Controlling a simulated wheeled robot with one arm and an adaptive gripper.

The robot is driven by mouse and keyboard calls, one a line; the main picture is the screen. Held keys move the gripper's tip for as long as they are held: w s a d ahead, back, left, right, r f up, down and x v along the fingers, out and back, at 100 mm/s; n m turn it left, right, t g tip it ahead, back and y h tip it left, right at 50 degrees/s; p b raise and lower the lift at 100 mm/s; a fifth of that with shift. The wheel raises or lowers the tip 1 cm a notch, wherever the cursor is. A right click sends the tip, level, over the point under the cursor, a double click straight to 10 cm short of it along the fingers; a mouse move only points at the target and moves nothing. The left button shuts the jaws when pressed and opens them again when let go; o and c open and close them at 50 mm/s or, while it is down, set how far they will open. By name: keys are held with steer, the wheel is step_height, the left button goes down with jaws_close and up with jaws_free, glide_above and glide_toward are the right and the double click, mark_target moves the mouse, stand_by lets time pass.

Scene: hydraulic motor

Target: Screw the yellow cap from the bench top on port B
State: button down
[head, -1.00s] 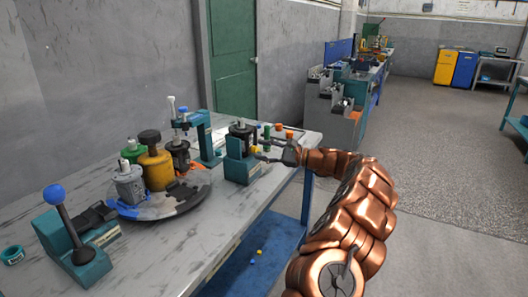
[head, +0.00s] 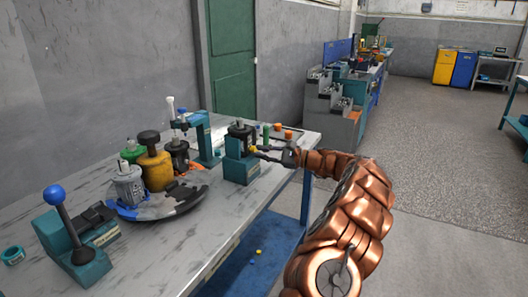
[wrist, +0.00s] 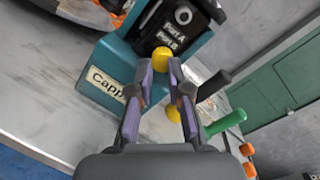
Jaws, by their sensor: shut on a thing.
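The yellow cap (wrist: 162,57) sits between the fingertips of my gripper (wrist: 161,72), which is shut on it; in the head view the cap (head: 253,149) is tiny. The black motor (wrist: 172,20) stands in the teal capping fixture (wrist: 110,62). Its face carries the labels Port A and Port B, with one ringed port opening (wrist: 183,14) visible. The cap is at the motor's face, just below the Port B label. It covers what is behind it, so I cannot tell whether it is threaded on. In the head view my gripper (head: 262,153) reaches the fixture from the right.
Another yellow piece (wrist: 173,113) shows behind my right finger. A round tray (head: 150,213) with motors stands to the fixture's left. The bench front (head: 200,250) is mostly clear.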

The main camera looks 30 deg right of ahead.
steer(key=shift+w+a+r, duration=0.15)
steer(key=shift+w+r, duration=0.05)
steer(key=shift+w, duration=0.05)
steer(key=shift+w, duration=0.1)
steer(key=shift+w+a, duration=0.1)
steer(key=shift+p, duration=0.55)
steer(key=c, duration=1.8)
jaws_free()
steer(key=shift+f, duration=0.15)
steer(key=o, duration=0.6)
steer(key=shift+a, duration=0.15)
steer(key=shift+c, duration=0.2)
steer(key=shift+s+d, duration=0.25)
steer(key=shift+d, duration=0.1)
